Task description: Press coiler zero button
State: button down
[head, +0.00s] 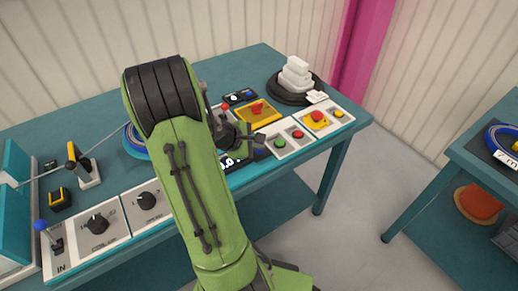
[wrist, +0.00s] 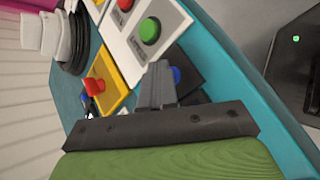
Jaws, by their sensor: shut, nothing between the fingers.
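My gripper (head: 258,140) is shut and empty over the front part of the teal table; its grey fingers also show in the wrist view (wrist: 158,72). A blue button (wrist: 177,75) on a dark unit is just beside the fingertips in the wrist view, partly behind them; I cannot tell whether they touch. A lit display (head: 229,162) reading about 0.0 shows partly beneath my arm. A small black box (head: 238,97) farther back carries a white and a blue button. No label reading zero is legible.
A green button (head: 280,141) and a red button (head: 298,134) are close right of my gripper. A yellow unit with a red top (head: 257,109) stands behind it. A white stack on a dark disc (head: 296,79) is at the back right. Knob panels (head: 97,223) line the left front.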

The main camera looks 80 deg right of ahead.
aim_at(257, 152)
jog(key=shift+r+p, duration=0.8)
jog(key=shift+p, duration=0.05)
notch_tip(257, 152, up, 5)
jog(key=p, duration=0.4)
jog(key=shift+p, duration=0.4)
